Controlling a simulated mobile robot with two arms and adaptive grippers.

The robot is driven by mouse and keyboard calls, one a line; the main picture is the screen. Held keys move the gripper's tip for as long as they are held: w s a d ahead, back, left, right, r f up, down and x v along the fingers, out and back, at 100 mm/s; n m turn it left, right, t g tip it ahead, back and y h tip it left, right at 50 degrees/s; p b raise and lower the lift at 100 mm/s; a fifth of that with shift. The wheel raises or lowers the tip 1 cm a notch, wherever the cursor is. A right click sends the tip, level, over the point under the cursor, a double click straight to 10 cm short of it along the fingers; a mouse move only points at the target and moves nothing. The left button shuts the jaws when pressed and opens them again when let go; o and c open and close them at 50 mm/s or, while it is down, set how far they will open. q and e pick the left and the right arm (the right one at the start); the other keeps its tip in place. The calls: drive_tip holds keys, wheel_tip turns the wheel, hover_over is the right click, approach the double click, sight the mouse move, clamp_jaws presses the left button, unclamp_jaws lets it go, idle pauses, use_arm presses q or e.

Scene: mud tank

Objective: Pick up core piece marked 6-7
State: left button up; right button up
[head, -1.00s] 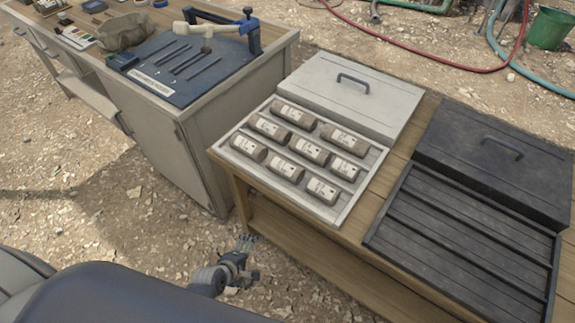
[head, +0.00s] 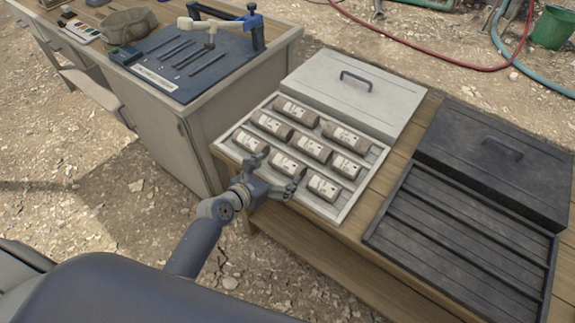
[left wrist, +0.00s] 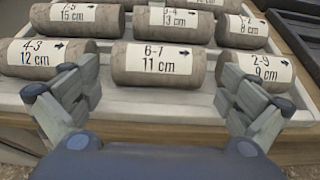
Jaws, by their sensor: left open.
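The core piece marked 6-7 (head: 290,164) lies in the middle of the front row of a light tray (head: 341,217). In the left wrist view its label (left wrist: 158,62) reads 11 cm, and it lies centred ahead. My left gripper (head: 275,174) is open and empty at the tray's front edge. In the left wrist view its fingers stand apart, toward the two ends of the 6-7 piece, with a gap before it. My right gripper is not in view.
Pieces marked 4-3 (left wrist: 45,60) and 2-9 (left wrist: 262,72) lie on either side, with more cores behind. A light lid (head: 350,95) stands behind the tray. A dark empty tray (head: 460,250) is to the right, a tool bench (head: 165,150) to the left.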

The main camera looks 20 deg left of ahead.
sight(283, 166)
use_arm(q)
drive_tip(key=x, duration=0.5)
drive_tip(key=shift+w, duration=0.35)
drive_tip(key=c, duration=1.2)
drive_tip(key=shift+r, duration=0.1)
drive_tip(key=shift+c, duration=0.5)
drive_tip(key=shift+r, duration=0.1)
